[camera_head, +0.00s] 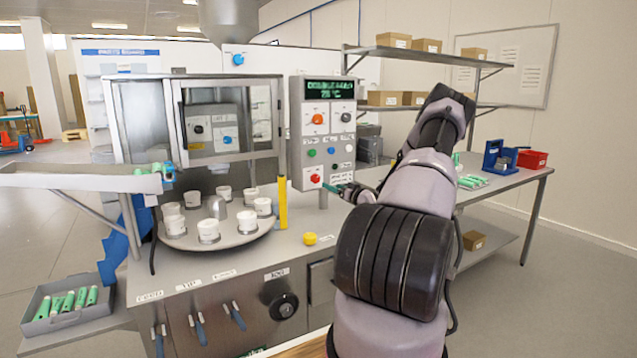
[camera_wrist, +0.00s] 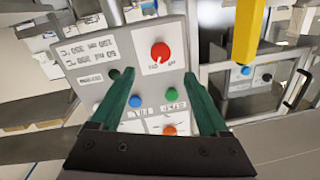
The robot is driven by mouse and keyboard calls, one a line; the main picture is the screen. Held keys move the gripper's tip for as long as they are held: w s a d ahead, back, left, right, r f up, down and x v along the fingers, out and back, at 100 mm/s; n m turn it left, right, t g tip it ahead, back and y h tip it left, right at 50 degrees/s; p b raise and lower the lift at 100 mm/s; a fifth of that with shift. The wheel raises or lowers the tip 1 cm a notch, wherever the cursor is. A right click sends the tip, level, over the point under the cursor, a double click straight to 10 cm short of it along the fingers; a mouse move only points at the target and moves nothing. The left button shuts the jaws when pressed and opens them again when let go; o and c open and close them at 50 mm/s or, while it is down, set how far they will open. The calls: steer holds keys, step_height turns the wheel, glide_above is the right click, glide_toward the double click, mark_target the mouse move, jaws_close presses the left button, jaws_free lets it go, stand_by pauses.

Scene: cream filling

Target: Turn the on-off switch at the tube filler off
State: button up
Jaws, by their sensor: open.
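The tube filler's control panel (camera_head: 323,135) stands upright on a post at the right of the machine. A red rotary knob (camera_head: 315,180) sits low on it; it also shows in the wrist view (camera_wrist: 160,52), with a white pointer mark and small labels beside it. The labels are too small to read surely, so I cannot tell its setting. My gripper (camera_wrist: 158,74) is open and empty, its two green fingers pointing at the panel on either side of the red knob, seemingly short of it. In the head view the fingers show just right of the knob.
The panel also carries an orange knob (camera_head: 317,118), a dark knob (camera_head: 346,116), a green button (camera_head: 311,152) and a blue button (camera_head: 331,149). A yellow post (camera_head: 283,203) stands left of the panel. A turntable (camera_head: 205,240) with several white cups is further left.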

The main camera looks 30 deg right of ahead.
mark_target(317, 180)
steer(key=w, duration=0.3)
steer(key=w+a, duration=0.1)
steer(key=w, duration=0.6)
steer(key=shift+w+a, duration=0.2)
steer(key=shift+w, duration=0.05)
jaws_close()
